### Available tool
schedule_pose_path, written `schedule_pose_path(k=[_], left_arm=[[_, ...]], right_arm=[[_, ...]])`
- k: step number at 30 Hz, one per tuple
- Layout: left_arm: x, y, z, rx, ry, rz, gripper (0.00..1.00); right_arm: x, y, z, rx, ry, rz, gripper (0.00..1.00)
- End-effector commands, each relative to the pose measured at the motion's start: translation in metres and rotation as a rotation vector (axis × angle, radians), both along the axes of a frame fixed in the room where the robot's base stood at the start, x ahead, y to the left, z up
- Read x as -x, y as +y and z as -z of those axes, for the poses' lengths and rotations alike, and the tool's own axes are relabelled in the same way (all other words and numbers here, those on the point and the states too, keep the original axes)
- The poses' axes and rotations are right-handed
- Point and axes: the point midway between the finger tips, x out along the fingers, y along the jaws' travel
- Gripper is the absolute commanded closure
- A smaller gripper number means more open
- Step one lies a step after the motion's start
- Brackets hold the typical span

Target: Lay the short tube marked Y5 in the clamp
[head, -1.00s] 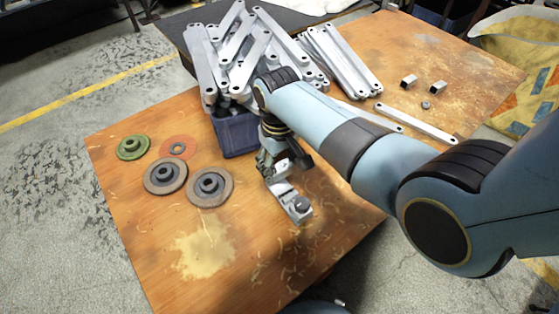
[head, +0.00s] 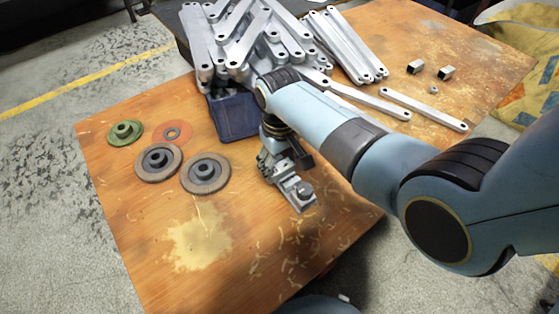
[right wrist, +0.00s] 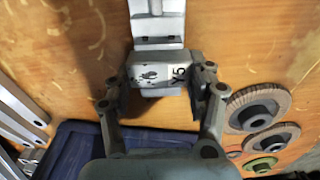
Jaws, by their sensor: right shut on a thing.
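My right gripper (right wrist: 160,88) is shut on a short grey tube (right wrist: 148,72) held crosswise between its fingers. The tube's dark mark ends in 5; its first letter is small and looks like X or Y. The grey metal clamp (right wrist: 158,26) lies just beyond and partly behind the tube in the right wrist view. In the head view, my right gripper (head: 270,167) is low over the table, at the clamp's (head: 303,192) far end, and hides part of it. I cannot tell whether the tube touches the clamp. My left gripper is not in view.
A blue bin (head: 233,118) stands behind the gripper, near a large pile of galvanized bars (head: 245,40). Several discs, including a green one (head: 124,132), lie at the left. Two short square tubes (head: 415,67) (head: 446,72) lie at the back right. The front table is clear.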

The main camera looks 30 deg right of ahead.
Motion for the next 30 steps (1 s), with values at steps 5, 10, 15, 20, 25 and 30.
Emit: schedule_pose_path(k=[5,10,15,20,25,30], left_arm=[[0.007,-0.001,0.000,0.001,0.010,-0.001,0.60],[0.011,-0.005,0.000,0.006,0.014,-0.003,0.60],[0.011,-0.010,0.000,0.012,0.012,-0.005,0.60],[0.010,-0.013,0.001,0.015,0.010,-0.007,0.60],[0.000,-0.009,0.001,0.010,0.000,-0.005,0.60],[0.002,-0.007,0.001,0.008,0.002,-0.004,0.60]], right_arm=[[-0.001,0.000,0.000,0.000,-0.001,0.000,0.77],[-0.001,0.000,0.000,0.000,-0.001,0.000,0.77],[-0.001,0.000,0.000,0.000,-0.001,0.000,0.25],[0.000,0.000,0.000,0.000,-0.001,0.000,0.17],[0.000,0.000,-0.001,0.000,-0.001,0.000,0.17],[-0.002,0.000,-0.016,0.000,-0.005,0.000,0.17]])
